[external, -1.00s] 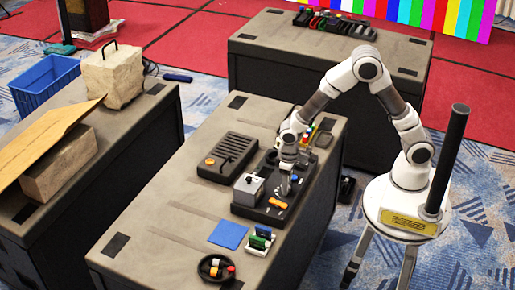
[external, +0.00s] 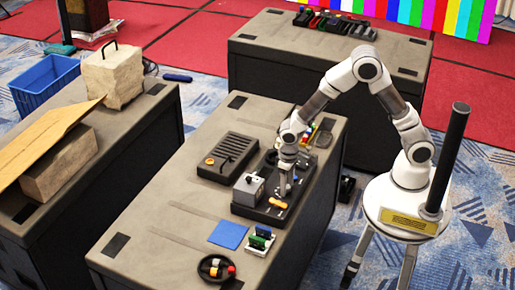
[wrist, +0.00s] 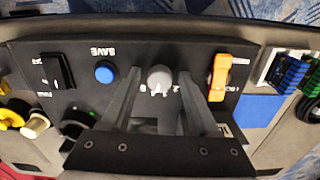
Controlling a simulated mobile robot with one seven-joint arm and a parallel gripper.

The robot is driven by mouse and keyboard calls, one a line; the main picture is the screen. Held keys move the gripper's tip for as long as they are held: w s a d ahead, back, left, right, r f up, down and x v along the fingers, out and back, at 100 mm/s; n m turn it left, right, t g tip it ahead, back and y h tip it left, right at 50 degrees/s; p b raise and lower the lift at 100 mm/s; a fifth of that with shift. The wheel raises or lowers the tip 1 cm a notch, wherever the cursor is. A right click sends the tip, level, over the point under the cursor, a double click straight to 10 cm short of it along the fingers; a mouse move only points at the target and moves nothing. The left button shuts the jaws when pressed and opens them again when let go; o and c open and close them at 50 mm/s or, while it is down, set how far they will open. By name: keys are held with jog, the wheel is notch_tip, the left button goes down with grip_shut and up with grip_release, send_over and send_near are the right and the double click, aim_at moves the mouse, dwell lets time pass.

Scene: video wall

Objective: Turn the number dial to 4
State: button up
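The number dial is a round grey knob (wrist: 160,78) on the black control panel (wrist: 75,88) in the wrist view. Small white marks, some looking like digits, sit around its lower side; the setting is not clearly legible. My gripper (wrist: 160,74) is open, with one finger on each side of the knob. Narrow gaps seem to show between fingers and knob; contact is unclear. In the external view my gripper (external: 284,192) points down over the panel (external: 250,211) and hides the dial.
A blue button (wrist: 105,72) marked SAVE is left of the dial; an orange switch handle (wrist: 219,77) is to its right. A grey box (external: 249,190) stands on the panel. A blue pad (external: 228,234) and a round black tray (external: 216,268) lie nearer on the table.

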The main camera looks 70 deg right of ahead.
jog(key=shift+o, duration=0.2)
jog(key=shift+r, duration=0.1)
notch_tip(320, 180, up, 17)
jog(key=p, duration=0.3)
jog(key=shift+r, duration=0.15)
dwell(0.4)
jog(key=s+d+r+t+p, duration=0.2)
jog(key=s+d+r+p, duration=0.1)
jog(key=s+d+r, duration=0.4)
jog(key=s+d+r+t+p, duration=0.3)
jog(key=s+d+r, duration=0.3)
jog(key=s+r, duration=0.4)
jog(key=shift+s+d+r+n+t+p, duration=0.3)
jog(key=shift+s+d+r+n, duration=0.1)
jog(key=shift+r, duration=0.35)
